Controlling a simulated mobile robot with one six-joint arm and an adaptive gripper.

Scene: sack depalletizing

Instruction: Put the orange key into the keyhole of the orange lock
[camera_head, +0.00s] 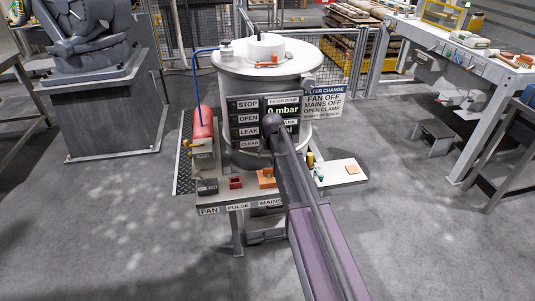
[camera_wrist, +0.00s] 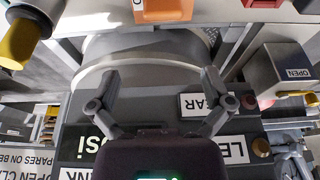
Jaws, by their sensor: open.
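An orange block (camera_head: 266,178), which looks like the orange lock, stands on the shelf above the MAINS label. An orange block also shows at the top edge of the wrist view (camera_wrist: 163,9), partly cut off. A small orange item (camera_head: 268,64) lies on the white drum lid; it may be the orange key, but it is too small to tell. My gripper (camera_wrist: 161,76) is open and empty in the wrist view, apart from the orange block, with the drum and labelled panel behind it. In the head view my arm hides the gripper.
The white drum (camera_head: 230,68) carries a panel with STOP, OPEN, LEAK and CLEAR labels. A red cylinder (camera_head: 202,125) stands left. Open floor lies around.

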